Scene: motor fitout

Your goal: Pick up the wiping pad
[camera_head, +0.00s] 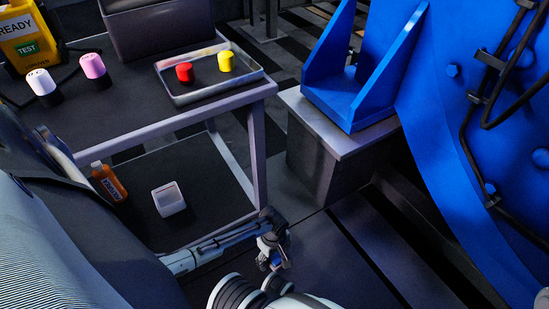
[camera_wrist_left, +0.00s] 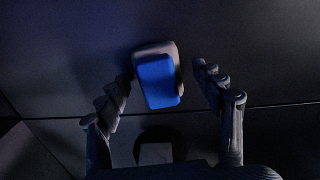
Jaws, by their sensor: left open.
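The wiping pad (camera_wrist_left: 158,82), a blue block on a grey-beige layer, lies on a dark surface in the left wrist view. It sits between and slightly beyond the fingertips of my left gripper (camera_wrist_left: 168,80), which is open and empty. Gaps show on both sides of the pad. In the head view my left gripper (camera_head: 272,254) is low in the picture, right of the table's lower shelf, pointing down. A small blue patch shows there, mostly hidden by the fingers. My right gripper is not in view.
A grey table (camera_head: 180,128) holds a metal tray (camera_head: 212,92) with red and yellow caps, plus white and pink caps. Its lower shelf holds an orange bottle (camera_head: 108,182) and a white open box (camera_head: 168,200). A blue bracket (camera_head: 345,95) stands on a grey plinth at right.

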